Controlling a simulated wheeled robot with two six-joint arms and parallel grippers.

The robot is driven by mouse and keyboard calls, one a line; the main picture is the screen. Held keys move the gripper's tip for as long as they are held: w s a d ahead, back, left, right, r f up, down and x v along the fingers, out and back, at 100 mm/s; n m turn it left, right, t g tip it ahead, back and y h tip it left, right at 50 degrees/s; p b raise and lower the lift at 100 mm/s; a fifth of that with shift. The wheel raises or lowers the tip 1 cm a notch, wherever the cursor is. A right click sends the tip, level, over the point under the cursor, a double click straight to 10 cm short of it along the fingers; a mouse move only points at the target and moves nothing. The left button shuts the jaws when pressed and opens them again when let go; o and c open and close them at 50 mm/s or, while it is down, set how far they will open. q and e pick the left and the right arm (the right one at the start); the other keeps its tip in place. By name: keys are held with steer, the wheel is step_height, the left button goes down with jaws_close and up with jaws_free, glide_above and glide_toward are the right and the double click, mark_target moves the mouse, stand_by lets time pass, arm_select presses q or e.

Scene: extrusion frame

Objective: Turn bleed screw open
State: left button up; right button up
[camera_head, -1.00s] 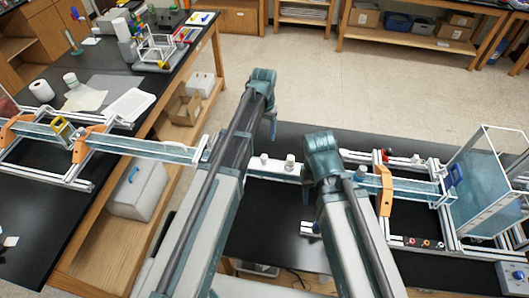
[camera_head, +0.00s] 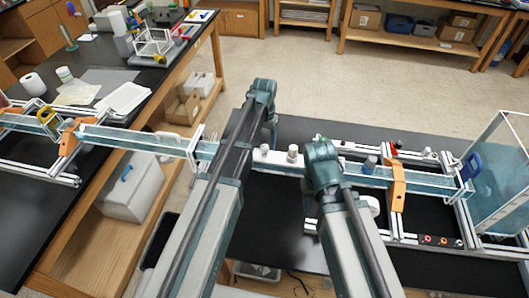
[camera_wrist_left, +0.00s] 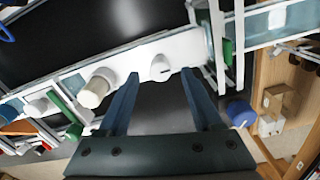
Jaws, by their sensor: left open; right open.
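A white bar (camera_head: 277,158) joins the two clear channels in the head view and carries two upright pale knobs. The left knob (camera_head: 264,150) seems to be the slotted white knob (camera_wrist_left: 160,68) in the left wrist view. The right, taller knob (camera_head: 292,153) seems to be the beige cylinder (camera_wrist_left: 95,88). No label shows which is the bleed screw. My left gripper (camera_head: 272,132) is open and empty; in the left wrist view its blue fingers (camera_wrist_left: 161,74) point toward the slotted knob, without visible contact. My right gripper (camera_head: 308,195) hangs near the bar's right end, jaws mostly hidden.
Orange clamps (camera_head: 397,185) hold the channel on an aluminium frame. A clear tank (camera_head: 495,175) stands at the right and a panel with coloured knobs (camera_head: 440,240) at the front right. A side bench (camera_head: 30,230) stands left. Bare black bench lies before the bar.

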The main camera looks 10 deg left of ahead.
arm_select(q)
step_height(320, 180, down, 3)
steer(key=shift+r+b, duration=0.2)
steer(key=shift+b, duration=0.55)
arm_select(e)
step_height(320, 180, down, 2)
steer(key=shift+f, duration=0.25)
arm_select(q)
jaws_close()
